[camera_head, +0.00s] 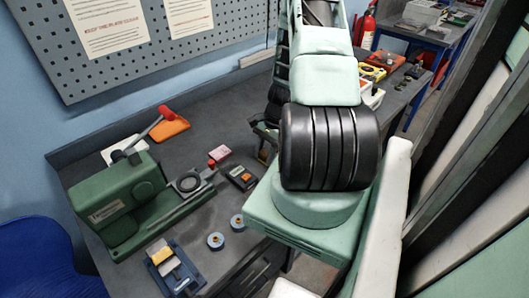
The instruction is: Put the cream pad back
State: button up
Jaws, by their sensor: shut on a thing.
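My gripper (264,140) is partly in view beyond my arm, low over the right part of the bench. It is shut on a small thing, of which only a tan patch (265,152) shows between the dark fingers. I cannot tell for sure whether this is the cream pad. A blue holder (185,284) stands at the front of the bench, well to the left of and nearer than my gripper. A yellowish block (162,256) and a pale block (171,266) sit in it.
A green machine (125,205) with a red-tipped lever fills the bench's left side. Two blue-rimmed discs (216,240), a dark meter (241,178) and a pink box (220,153) lie between it and my arm. An orange piece (170,129) lies behind. The back middle of the bench is clear.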

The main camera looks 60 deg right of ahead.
jog(key=shift+f, duration=0.15)
jog(key=o, duration=0.9)
jog(key=shift+r, duration=0.25)
jog(key=b+v, duration=0.3)
jog(key=v, duration=0.8)
jog(key=shift+d+r, duration=0.15)
jog(key=shift+r, duration=0.25)
